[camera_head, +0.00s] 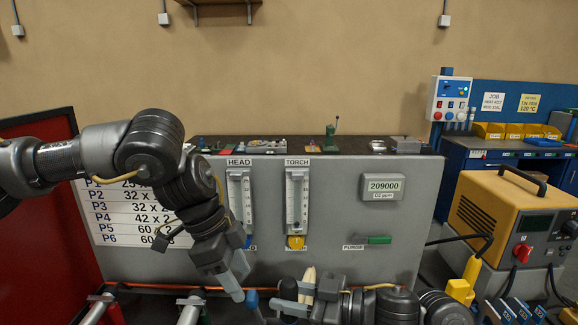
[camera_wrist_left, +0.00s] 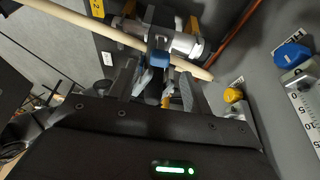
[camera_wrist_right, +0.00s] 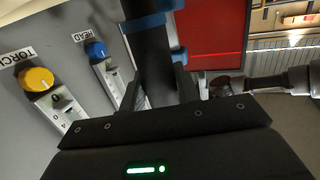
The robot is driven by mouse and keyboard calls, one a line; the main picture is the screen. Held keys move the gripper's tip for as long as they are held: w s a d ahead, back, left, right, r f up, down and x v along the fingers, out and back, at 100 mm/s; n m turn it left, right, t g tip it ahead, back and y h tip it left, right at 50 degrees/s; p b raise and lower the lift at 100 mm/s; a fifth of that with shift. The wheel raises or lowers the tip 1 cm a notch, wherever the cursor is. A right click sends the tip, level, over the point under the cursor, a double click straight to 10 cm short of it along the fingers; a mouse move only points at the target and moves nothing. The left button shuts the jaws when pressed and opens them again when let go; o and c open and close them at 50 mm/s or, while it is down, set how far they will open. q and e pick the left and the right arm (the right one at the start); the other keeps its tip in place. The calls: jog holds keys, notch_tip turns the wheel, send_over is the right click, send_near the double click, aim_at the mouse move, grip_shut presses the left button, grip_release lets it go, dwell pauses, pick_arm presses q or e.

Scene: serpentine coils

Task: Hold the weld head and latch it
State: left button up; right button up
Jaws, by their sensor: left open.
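My left gripper (camera_head: 242,278) reaches down in front of the grey panel with its fingers apart. In the left wrist view, a blue piece on a dark lever (camera_wrist_left: 159,58) shows between and beyond its open fingers (camera_wrist_left: 158,88). Behind it is a silver cylindrical body (camera_wrist_left: 185,42), beside a pale tube (camera_wrist_left: 80,20). My right gripper (camera_head: 290,300) is low in the middle. In the right wrist view, its fingers (camera_wrist_right: 155,88) lie on both sides of a dark bar with blue bands (camera_wrist_right: 150,45), apparently the weld head. Its lower part is hidden. I cannot tell whether the latch is closed.
The grey panel (camera_head: 340,180) carries the HEAD gauge (camera_head: 240,195), TORCH gauge (camera_head: 297,200), and green PURGE handle (camera_head: 380,240). A red board (camera_head: 50,240) stands left. A yellow welder (camera_head: 510,220) stands right. An orange hose (camera_wrist_left: 235,35) runs close by.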

aim_at(249, 295)
pick_arm(q)
jog(key=shift+r, duration=0.2)
jog(key=shift+r+p, duration=0.25)
jog(key=shift+p, duration=0.15)
jog(key=shift+f, duration=0.2)
jog(key=shift+x, duration=1.65)
jog(key=shift+x, duration=2.05)
jog(key=c, duration=0.8)
